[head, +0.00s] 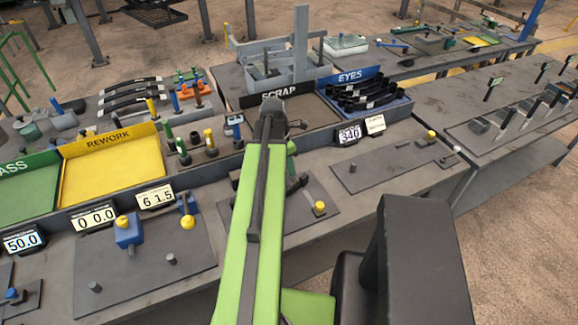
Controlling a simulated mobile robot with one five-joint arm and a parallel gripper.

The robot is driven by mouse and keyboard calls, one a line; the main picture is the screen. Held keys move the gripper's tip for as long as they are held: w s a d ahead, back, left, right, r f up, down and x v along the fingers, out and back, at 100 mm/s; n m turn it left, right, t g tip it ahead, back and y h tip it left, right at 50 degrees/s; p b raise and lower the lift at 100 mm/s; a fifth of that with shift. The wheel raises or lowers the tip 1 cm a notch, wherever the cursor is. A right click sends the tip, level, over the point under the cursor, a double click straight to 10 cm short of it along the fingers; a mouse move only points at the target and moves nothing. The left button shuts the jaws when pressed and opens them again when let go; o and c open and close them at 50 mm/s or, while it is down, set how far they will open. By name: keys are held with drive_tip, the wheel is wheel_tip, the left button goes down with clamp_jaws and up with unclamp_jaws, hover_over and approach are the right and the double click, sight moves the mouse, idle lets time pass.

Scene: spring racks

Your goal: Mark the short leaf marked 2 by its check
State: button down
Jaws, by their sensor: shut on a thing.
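My green arm reaches forward over the bench, and its dark wrist (274,112) is in front of the SCRAP sign. My gripper points down behind the arm, and its fingertips are hidden. A small dark thing (297,183) shows just right of the arm, low over a grey plate (316,199) with a yellow knob. It seems to be in my shut gripper, but most of it is covered. I cannot read a 2 on any leaf. Several dark curved leaves (130,96) lie at the back left. Readouts show 50.0 (25,241), 00.0 (95,217), 61.5 (156,197) and 340 (349,136).
A yellow REWORK tray (110,172) and a green PASS tray (28,192) are at left. A blue EYES tray (405,99) holds dark parts. Several coloured-handled tools (209,140) stand left of my arm. A blue fixture (128,232) stands front left. A plate with pegs (385,165) is right.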

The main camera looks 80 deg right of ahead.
drive_tip(key=shift+f+b, duration=0.5)
drive_tip(key=shift+f, duration=0.05)
idle(1.1)
wheel_tip(320, 180, up, 7)
drive_tip(key=p, duration=0.7)
drive_tip(key=shift+r, duration=0.15)
